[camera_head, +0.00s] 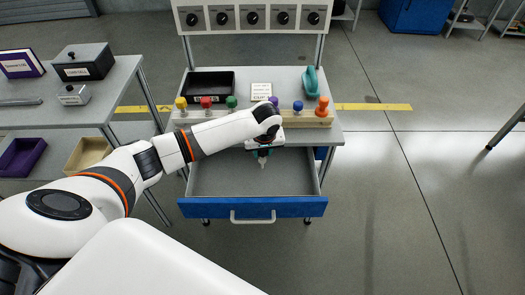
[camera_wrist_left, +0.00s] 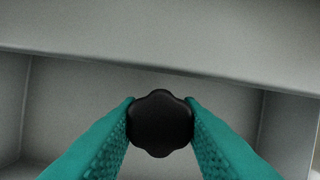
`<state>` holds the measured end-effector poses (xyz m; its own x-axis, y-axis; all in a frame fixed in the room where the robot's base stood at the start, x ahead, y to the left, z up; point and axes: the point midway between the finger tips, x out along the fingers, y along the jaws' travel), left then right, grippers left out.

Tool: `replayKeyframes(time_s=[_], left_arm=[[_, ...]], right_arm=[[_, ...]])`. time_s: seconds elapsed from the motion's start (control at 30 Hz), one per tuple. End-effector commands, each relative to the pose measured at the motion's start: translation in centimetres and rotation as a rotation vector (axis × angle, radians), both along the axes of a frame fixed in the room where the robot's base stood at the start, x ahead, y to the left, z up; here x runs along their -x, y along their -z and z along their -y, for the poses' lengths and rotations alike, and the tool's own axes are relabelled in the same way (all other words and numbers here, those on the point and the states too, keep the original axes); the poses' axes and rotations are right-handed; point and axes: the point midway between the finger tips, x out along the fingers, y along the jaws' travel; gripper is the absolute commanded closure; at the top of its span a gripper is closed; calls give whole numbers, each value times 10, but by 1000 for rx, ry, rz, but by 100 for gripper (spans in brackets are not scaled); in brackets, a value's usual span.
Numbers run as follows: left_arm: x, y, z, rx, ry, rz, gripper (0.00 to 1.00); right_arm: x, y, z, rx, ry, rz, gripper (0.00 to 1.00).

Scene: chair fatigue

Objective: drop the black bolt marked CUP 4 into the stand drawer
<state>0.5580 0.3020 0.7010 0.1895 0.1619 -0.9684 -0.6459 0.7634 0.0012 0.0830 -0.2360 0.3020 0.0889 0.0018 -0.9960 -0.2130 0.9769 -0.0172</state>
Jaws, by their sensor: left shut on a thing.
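The stand drawer (camera_head: 218,178) with a blue front is pulled open below the stand's table top, and its grey inside looks empty. My left gripper (camera_head: 262,160) is over the open drawer, pointing down. In the left wrist view my left gripper (camera_wrist_left: 160,128) has its teal fingers shut on a black bolt (camera_wrist_left: 160,122) with a lobed head. No CUP 4 marking can be read on it. The drawer's grey floor and walls (camera_wrist_left: 60,100) show behind the bolt. My right gripper is not in view.
A wooden rack (camera_head: 220,113) with several coloured knobs runs along the table's front edge, close behind my left wrist. A black tray (camera_head: 208,83), a small sign (camera_head: 261,90) and a teal object (camera_head: 310,81) are on the table top. A side table (camera_head: 115,90) stands left.

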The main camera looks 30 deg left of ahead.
Motion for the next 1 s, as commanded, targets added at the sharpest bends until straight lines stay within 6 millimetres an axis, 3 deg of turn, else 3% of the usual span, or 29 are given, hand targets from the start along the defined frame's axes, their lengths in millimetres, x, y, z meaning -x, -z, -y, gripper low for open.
replayKeyframes(time_s=[0.67,0.7,0.8,1.0], left_arm=[[-1,10,0,0,-1,2,88],[0,11,0,0,-1,2,63],[0,11,0,0,-1,1,47],[0,11,0,-1,0,1,46]], right_arm=[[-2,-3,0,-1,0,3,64],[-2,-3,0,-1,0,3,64],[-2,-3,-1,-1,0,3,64],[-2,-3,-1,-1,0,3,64]])
